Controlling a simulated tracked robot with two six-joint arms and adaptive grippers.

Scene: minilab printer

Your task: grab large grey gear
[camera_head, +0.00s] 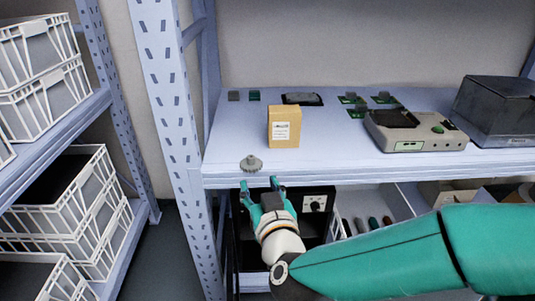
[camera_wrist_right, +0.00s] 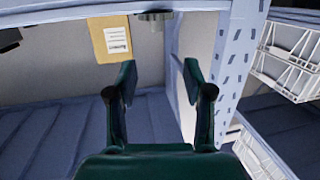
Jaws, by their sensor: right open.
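The large grey gear (camera_head: 251,163) lies on the shelf near its front left edge in the head view. It also shows at the top of the right wrist view (camera_wrist_right: 155,17), partly cut off by the shelf edge. My right gripper (camera_head: 259,184) is open and empty, just in front of and below the shelf edge, close to the gear but apart from it. Its two green fingers show spread in the right wrist view (camera_wrist_right: 160,78). My left gripper is in neither view.
The shelf (camera_head: 350,166) also bears a cardboard box (camera_head: 284,128) right of the gear, several small green boards (camera_head: 352,98), a grey device (camera_head: 415,133) and a dark box (camera_head: 497,110). A shelf post (camera_head: 170,130) stands left. Below is a black machine (camera_head: 316,204).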

